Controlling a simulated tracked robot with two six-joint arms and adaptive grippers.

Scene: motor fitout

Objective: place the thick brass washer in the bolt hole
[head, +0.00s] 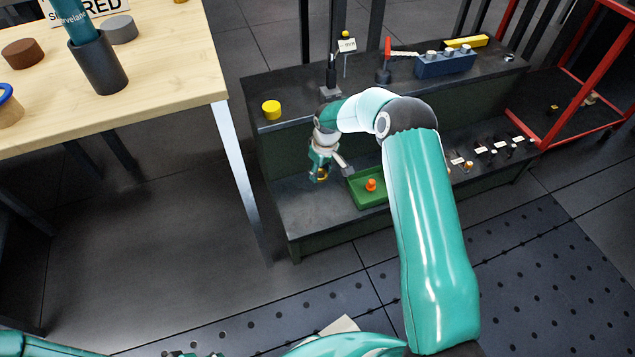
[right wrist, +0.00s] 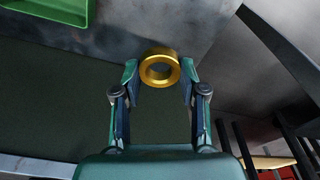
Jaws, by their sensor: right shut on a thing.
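The thick brass washer (right wrist: 160,69) is a gold ring between the two fingertips of my right gripper (right wrist: 158,80) in the right wrist view. The fingers are shut on its sides and its hole faces the camera. In the head view my right gripper (head: 325,170) points down over the lower shelf, left of the green tray, with the washer (head: 321,175) small at its tips. I cannot make out the bolt hole in either view.
The green tray (head: 361,200) holds an orange piece (head: 370,185) on the lower shelf (head: 315,218). The upper shelf bears a yellow cylinder (head: 271,109) and a blue block (head: 445,64). A wooden table (head: 160,90) stands at left, a red-framed rack (head: 560,105) at right.

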